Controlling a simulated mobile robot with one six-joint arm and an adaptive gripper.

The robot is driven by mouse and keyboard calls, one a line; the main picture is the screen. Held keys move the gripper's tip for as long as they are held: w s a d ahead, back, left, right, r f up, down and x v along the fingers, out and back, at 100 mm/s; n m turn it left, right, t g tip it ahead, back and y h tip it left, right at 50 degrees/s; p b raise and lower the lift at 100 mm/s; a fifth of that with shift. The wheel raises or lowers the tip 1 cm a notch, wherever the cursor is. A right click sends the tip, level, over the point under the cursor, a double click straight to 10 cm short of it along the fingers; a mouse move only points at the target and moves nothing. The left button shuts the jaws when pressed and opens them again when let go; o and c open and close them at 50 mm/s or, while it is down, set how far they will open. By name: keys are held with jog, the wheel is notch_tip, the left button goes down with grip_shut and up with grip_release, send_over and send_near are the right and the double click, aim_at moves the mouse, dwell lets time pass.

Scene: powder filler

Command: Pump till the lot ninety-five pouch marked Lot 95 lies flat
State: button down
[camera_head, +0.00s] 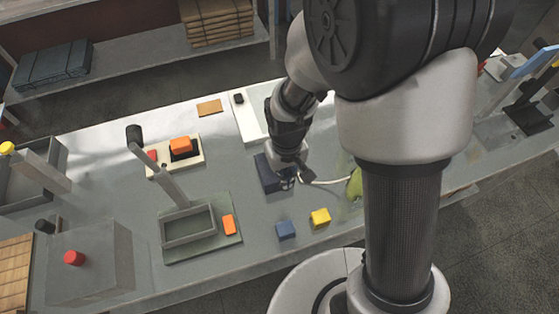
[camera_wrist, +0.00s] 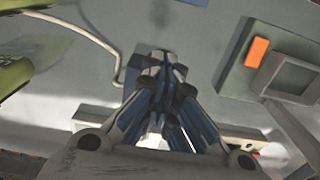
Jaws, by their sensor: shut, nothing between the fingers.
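A green pouch (camera_head: 354,184) lies on the bench, partly hidden behind my arm; its edge also shows at the left of the wrist view (camera_wrist: 14,72). I cannot read its marking or tell how flat it is. A pale hose (camera_head: 325,182) runs from near a dark blue block-like unit (camera_head: 265,172) toward the pouch. My gripper (camera_head: 288,181) is over the right side of this unit, pointing down, and hides part of it. In the wrist view my gripper (camera_wrist: 165,62) has its fingers together and empty. I cannot tell whether it touches the unit.
Yellow (camera_head: 320,216) and blue (camera_head: 287,230) blocks lie near the front edge. A grey tray fixture (camera_head: 190,228) with an upright post and an orange block (camera_head: 229,224) is to the left. A white panel (camera_head: 248,122) lies behind. A grey box (camera_head: 90,265) has a red knob.

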jog(key=shift+w+r+p, duration=0.2)
jog(key=shift+r+p, duration=1.3)
jog(key=shift+r, duration=0.5)
dwell(0.7)
notch_tip(320, 180, up, 6)
jog(key=p, duration=0.4)
dwell(0.6)
jog(key=s+d+r+m+t+b, duration=0.1)
jog(key=s+d+r+t+b, duration=0.1)
jog(key=s+d+b, duration=0.3)
jog(key=s+d+r+m+t+b, duration=0.2)
jog(key=s+d+b, duration=0.3)
jog(key=s+b, duration=0.3)
jog(key=b, duration=0.4)
jog(key=shift+s+d+r+t, duration=0.25)
jog(key=shift+d+t, duration=0.05)
jog(key=shift+d, duration=0.1)
